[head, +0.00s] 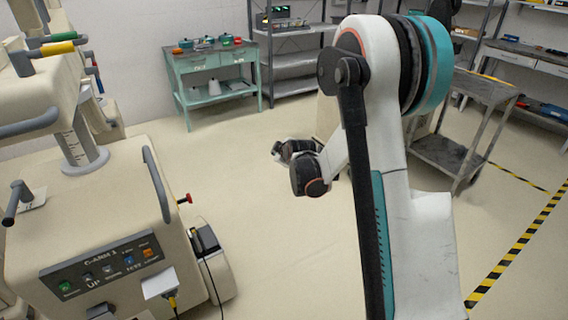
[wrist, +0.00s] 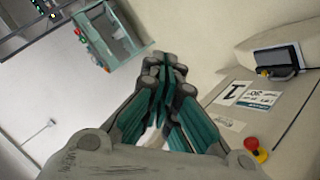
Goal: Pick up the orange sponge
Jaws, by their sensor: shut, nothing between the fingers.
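A small orange-red item (head: 227,39) sits on the green table at the back, too small to identify. My gripper (wrist: 166,68) shows in the wrist view with its dark, green-sided fingers together and nothing visible between them. It is in the air, apart from the green table, which shows at the top left of that view. In the head view my arm covers the middle of the room, and I cannot make out the fingers there.
The green table (head: 214,63) stands at the back beside grey shelves (head: 292,87). A large beige machine (head: 110,215) fills the left. A grey cart (head: 445,155) stands right of my arm. Open floor (head: 240,150) lies between the machine and my arm.

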